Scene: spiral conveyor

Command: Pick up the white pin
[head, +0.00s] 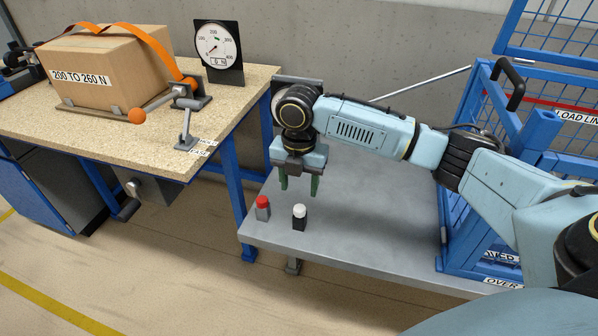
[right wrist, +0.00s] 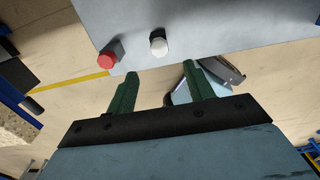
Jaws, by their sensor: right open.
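The white pin (head: 299,217) stands upright on the grey metal table, with a white cap on a dark base. It also shows in the right wrist view (right wrist: 159,46), beyond the fingertips. My right gripper (head: 299,190) points down above and behind the pin in the head view, its green fingers apart. In the right wrist view the right gripper (right wrist: 160,80) is open with nothing between its fingers, and the pin is apart from them. My left gripper is not in view.
A red-capped pin (head: 262,208) stands left of the white one, near the edge of the grey table (head: 370,245). A blue mesh cage (head: 470,170) stands at right. A wooden bench (head: 140,135) at left holds a cardboard box (head: 105,65) and a dial gauge (head: 217,45).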

